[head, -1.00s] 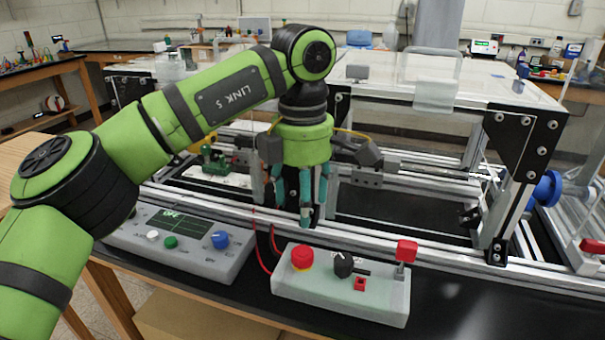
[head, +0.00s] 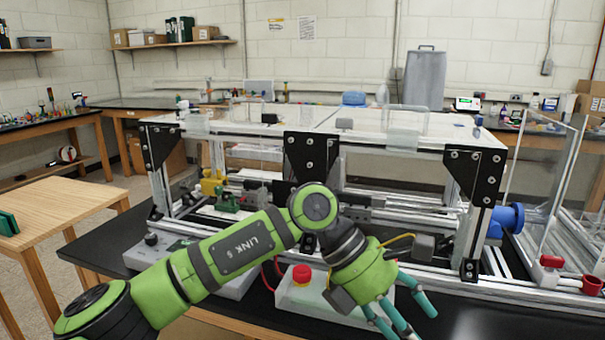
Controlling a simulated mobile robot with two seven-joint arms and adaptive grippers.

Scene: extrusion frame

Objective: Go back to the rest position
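My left gripper (head: 408,322) is at the end of the green arm that comes in from the lower left. Its teal fingers point down and to the right, spread apart, with nothing seen between them. It hangs in front of the extrusion frame (head: 310,155), over the right part of the white control box (head: 295,297), and hides much of that box. I cannot tell its height above the box. My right gripper is not in view.
The red button (head: 301,275) shows left of my gripper. A grey control panel (head: 150,257) is partly behind my arm. A blue round part (head: 512,215) is on the frame's right side. The black bench top (head: 490,318) is clear at lower right.

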